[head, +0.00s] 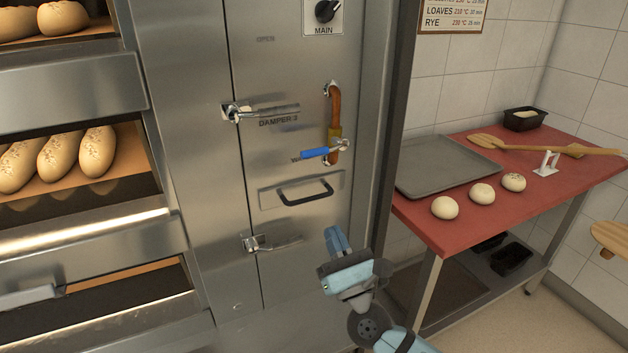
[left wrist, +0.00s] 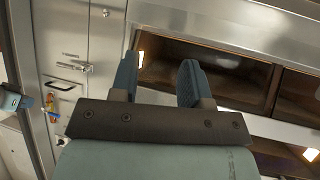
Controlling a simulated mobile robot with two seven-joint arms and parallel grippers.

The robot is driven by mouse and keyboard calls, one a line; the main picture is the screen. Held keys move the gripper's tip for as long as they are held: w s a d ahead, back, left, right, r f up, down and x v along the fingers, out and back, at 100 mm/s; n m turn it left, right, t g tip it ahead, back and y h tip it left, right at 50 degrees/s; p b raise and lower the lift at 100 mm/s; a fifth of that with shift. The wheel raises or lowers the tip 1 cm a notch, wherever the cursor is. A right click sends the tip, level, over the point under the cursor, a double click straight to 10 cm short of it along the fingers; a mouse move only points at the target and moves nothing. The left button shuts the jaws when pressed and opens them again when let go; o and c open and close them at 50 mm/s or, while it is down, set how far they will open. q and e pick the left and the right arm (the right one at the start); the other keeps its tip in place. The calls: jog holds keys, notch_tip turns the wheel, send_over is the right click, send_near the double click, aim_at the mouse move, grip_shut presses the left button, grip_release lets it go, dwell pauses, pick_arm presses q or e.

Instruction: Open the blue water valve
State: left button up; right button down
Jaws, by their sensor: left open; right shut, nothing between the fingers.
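The blue water valve (head: 315,153) is a lever on a vertical copper pipe (head: 335,108) on the steel oven front. The lever lies nearly level across the pipe, pointing left from its pivot at the brass body. It also shows small in the left wrist view (left wrist: 51,98). My right gripper (head: 336,238) is shut and empty, below the valve and the black drawer handle, apart from both. My left gripper (left wrist: 158,66) is open and empty in front of the oven decks. It is outside the head view.
Damper latch handles (head: 270,112) and a lower latch (head: 272,242) stick out near the valve. A black pull handle (head: 306,193) sits just under it. Right of the oven, a red table (head: 420,213) holds a grey tray (head: 440,168), dough balls and a wooden peel (head: 560,148).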

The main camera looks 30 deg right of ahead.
aim_at(322, 148)
pick_arm(q)
jog(key=shift+s+a+r+p, duration=0.2)
jog(key=shift+r+p, duration=0.25)
jog(key=shift+p, duration=1.6)
pick_arm(e)
jog(key=s+r+x, duration=0.1)
jog(key=r+x, duration=0.1)
jog(key=x, duration=1.1)
jog(key=shift+s, duration=0.25)
jog(key=shift+r+h, duration=0.1)
jog(key=shift+h, duration=0.2)
